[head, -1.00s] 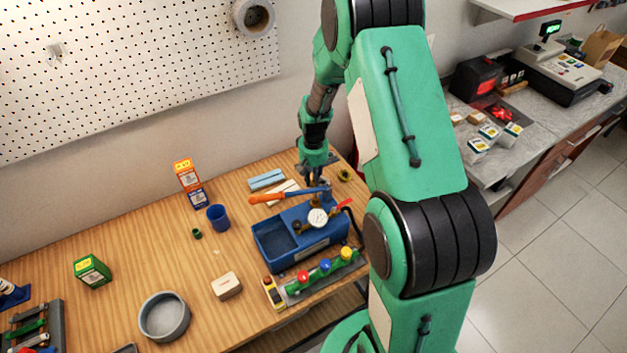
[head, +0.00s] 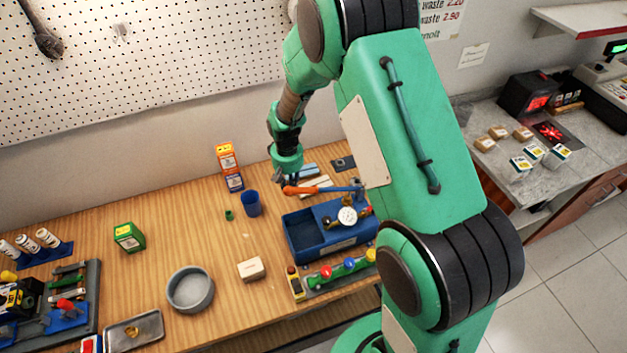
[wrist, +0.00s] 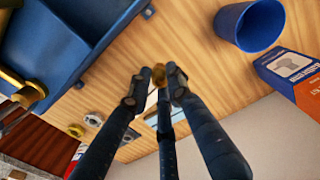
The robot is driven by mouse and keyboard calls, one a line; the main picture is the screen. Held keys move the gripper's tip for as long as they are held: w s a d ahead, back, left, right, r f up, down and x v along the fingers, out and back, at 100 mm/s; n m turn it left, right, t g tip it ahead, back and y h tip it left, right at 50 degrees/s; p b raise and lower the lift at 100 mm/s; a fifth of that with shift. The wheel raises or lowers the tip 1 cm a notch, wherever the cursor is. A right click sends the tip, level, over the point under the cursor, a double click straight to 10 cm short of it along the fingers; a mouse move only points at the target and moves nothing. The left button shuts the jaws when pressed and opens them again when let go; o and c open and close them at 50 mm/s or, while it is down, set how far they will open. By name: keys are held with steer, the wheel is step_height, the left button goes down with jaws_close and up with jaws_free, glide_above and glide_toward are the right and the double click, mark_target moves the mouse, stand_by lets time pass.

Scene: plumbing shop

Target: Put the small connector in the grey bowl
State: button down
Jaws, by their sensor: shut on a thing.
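My gripper (wrist: 157,82) is shut on a small brass connector (wrist: 158,74), which shows between the fingertips in the wrist view. In the head view my gripper (head: 292,182) is over the back of the bench, near the orange-handled lever of the blue test pump; the connector cannot be made out there. The grey bowl (head: 190,304) is round and stands at the front of the bench, left of the pump and well away from my gripper. Its visible inside looks empty.
The blue pump (head: 335,247) with a gauge stands at the right. A blue cup (head: 251,204), an orange and blue box (head: 229,168), a green box (head: 129,238) and a cream block (head: 251,269) stand around the open middle of the bench. A metal tray (head: 134,333) lies left of the bowl.

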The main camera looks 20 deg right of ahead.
steer(key=s+a+r+n+p, duration=0.1)
steer(key=s+a, duration=0.5)
steer(key=a, duration=0.7)
steer(key=s+a+r+n+p, duration=0.1)
steer(key=s+a+r+n, duration=0.2)
steer(key=s+a, duration=0.4)
steer(key=s+a+r+n+p, duration=0.1)
steer(key=s+a, duration=0.6)
steer(key=a, duration=1.3)
steer(key=r+n, duration=0.1)
steer(key=n, duration=0.1)
steer(key=shift+a+n+p, duration=0.2)
steer(key=shift+n+p, duration=0.1)
steer(key=shift+p, duration=0.05)
steer(key=shift+s+f, duration=0.1)
steer(key=shift+f, duration=0.05)
steer(key=shift+f+b, duration=2.7)
steer(key=shift+f, duration=2.6)
steer(key=c, duration=1.5)
jaws_free()
